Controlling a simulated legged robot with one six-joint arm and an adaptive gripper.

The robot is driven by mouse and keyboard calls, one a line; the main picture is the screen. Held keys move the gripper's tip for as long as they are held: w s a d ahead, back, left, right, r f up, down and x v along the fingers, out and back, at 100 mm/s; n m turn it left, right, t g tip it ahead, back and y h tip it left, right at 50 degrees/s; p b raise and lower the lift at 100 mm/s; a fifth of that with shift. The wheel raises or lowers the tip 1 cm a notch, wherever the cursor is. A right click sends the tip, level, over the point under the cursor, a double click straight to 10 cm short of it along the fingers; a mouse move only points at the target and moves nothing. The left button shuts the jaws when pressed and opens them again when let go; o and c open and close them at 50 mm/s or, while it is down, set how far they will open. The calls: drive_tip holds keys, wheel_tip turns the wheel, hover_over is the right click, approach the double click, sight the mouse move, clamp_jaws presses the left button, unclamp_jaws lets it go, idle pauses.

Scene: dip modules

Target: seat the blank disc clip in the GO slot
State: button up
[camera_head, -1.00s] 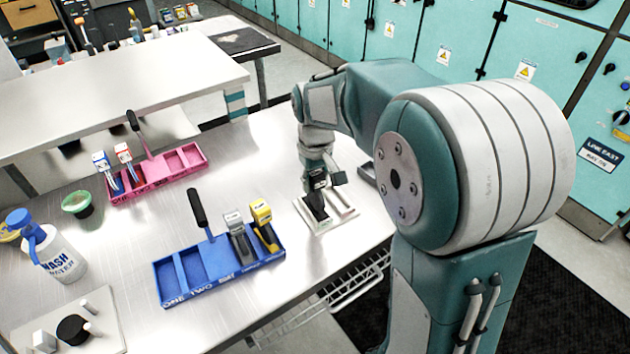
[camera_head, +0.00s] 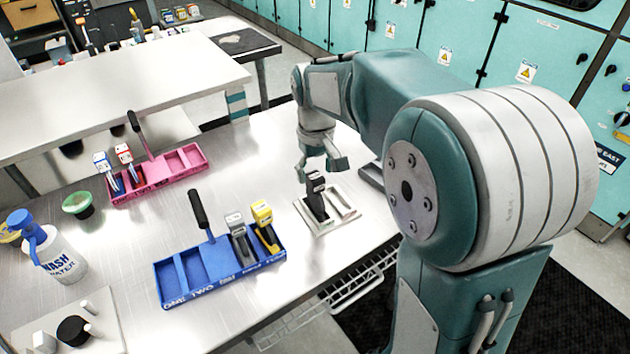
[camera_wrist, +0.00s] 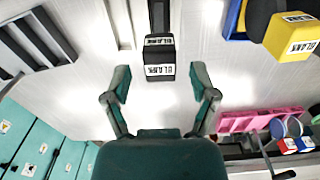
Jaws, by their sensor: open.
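The blank disc clip (camera_head: 317,198) is black with a white label reading BLANK, seen upside down in the wrist view (camera_wrist: 160,57). It stands in the left slot of a pale two-slot fixture (camera_head: 341,222); whether it is fully down cannot be told. The fixture's other slot is empty, and no GO marking is readable. My gripper (camera_head: 335,160) is open and empty, above and apart from the clip. In the wrist view its two fingers (camera_wrist: 160,88) are spread, with the clip's labelled end beyond them.
A blue tray (camera_head: 170,290) left of the fixture holds a grey clip (camera_head: 240,238) and a yellow clip (camera_head: 264,226). A pink tray (camera_head: 200,150) holds blue and red-topped clips. A wash bottle (camera_head: 55,255) stands at the left. A dark tray (camera_head: 371,176) lies right of the fixture.

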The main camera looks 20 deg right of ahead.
wheel_tip(320, 180, up, 8)
drive_tip(key=shift+f, duration=0.15)
drive_tip(key=shift+r, duration=0.3)
drive_tip(key=s+f+m+t, duration=0.2)
drive_tip(key=s+t, duration=0.3)
drive_tip(key=s, duration=1.6)
drive_tip(key=shift+f+m+t, duration=0.3)
drive_tip(key=shift+f, duration=0.3)
